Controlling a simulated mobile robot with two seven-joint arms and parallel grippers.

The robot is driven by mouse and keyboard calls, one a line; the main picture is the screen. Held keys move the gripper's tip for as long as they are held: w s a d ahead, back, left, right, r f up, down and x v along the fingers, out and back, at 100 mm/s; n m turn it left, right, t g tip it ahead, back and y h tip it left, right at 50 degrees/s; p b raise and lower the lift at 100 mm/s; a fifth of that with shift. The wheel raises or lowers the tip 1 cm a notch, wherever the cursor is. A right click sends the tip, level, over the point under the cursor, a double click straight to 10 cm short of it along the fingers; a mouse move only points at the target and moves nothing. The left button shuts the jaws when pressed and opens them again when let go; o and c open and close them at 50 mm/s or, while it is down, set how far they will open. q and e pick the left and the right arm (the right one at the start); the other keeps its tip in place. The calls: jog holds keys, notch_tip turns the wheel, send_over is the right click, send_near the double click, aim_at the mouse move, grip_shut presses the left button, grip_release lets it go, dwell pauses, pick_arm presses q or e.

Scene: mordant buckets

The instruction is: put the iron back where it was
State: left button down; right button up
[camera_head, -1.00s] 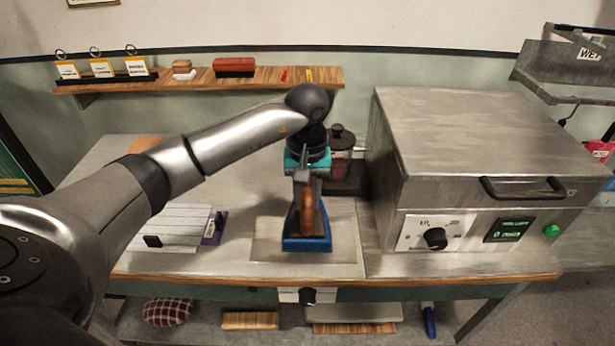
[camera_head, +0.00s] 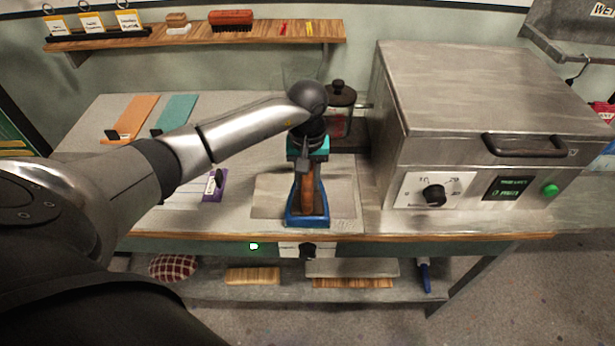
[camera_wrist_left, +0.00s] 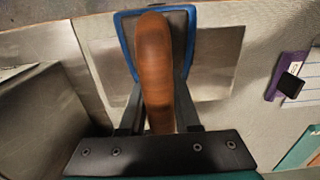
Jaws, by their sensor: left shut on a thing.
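The iron (camera_head: 307,215) has a blue body and a brown wooden handle. My left gripper (camera_head: 307,165) is shut on its handle from above. The iron is over the front part of a flat grey metal plate (camera_head: 272,195) on the worktable; I cannot tell whether it touches. In the left wrist view, the brown handle (camera_wrist_left: 153,60) is between the fingers of the gripper (camera_wrist_left: 158,108), with the blue rim behind it. The plate (camera_wrist_left: 220,60) shows to the right of the iron there. My right gripper is not in view.
A large steel press box (camera_head: 480,90) with a knob stands right of the plate. A lidded glass jar (camera_head: 338,110) stands behind. A purple-edged card (camera_head: 215,185), orange board (camera_head: 135,118) and teal board (camera_head: 176,113) lie left.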

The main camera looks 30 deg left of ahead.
pick_arm(q)
jog(key=shift+w, duration=0.1)
jog(key=c, duration=1.1)
grip_release()
jog(key=shift+f, duration=0.2)
jog(key=o, duration=0.5)
jog(key=shift+r, duration=0.1)
notch_tip(320, 180, up, 12)
jog(key=shift+r, duration=0.15)
